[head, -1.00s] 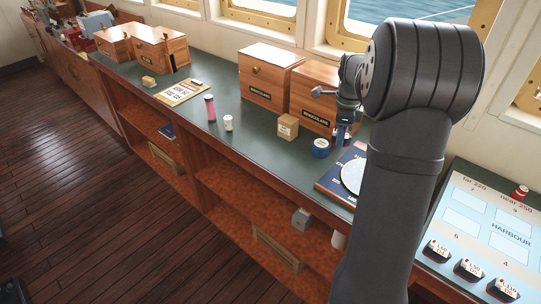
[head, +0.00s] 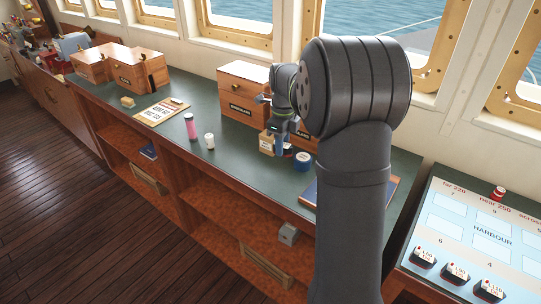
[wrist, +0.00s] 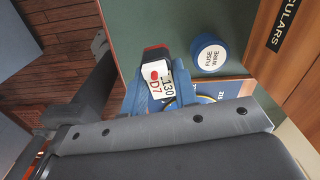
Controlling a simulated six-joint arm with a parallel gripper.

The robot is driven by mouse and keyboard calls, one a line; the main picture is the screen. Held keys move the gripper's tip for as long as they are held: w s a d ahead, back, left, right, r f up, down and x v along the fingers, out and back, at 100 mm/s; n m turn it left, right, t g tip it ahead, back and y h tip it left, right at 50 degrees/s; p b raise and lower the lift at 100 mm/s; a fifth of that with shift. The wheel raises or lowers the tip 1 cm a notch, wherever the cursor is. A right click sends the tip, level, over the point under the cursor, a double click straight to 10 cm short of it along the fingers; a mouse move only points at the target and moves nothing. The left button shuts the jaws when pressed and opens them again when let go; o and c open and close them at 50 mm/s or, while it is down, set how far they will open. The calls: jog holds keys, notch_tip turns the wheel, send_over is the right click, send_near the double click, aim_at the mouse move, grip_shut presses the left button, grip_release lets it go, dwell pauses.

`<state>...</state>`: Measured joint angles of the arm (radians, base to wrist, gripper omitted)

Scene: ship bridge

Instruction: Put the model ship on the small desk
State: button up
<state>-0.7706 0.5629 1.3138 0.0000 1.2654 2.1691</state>
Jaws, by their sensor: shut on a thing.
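My gripper (head: 282,147) is shut on the model ship over the long green counter (head: 225,140), near a tin marked fuse wire (head: 303,161). In the wrist view, the ship (wrist: 158,75) sits between the blue fingertips (wrist: 165,92). It has a dark red and black hull and a white top marked 130 and D7, with a red dot. In the head view the ship cannot be made out clearly. The desk with the light blue harbour board (head: 455,238) stands at the right, with several similar ships, such as one black-hulled ship (head: 424,257), along its near edge.
A small cardboard box (head: 266,143) and wooden drawer boxes (head: 242,92) stand close by the gripper. A pink bottle (head: 190,126) and white jar (head: 209,141) stand to the left. A red-capped item (head: 498,193) sits on the harbour desk. My arm hides part of the counter.

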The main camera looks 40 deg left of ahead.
send_over(252, 171)
jog(key=f, duration=0.5)
jog(key=shift+w+d+f, duration=0.1)
jog(key=shift+d+f, duration=0.2)
jog(key=shift+d, duration=0.05)
jog(key=f, duration=0.3)
jog(key=shift+a+f, duration=0.2)
jog(key=shift+a, duration=0.2)
jog(key=shift+f, duration=0.35)
jog(key=shift+f, duration=0.1)
jog(key=shift+f, duration=0.15)
jog(key=o, duration=0.9)
jog(key=shift+o, duration=0.2)
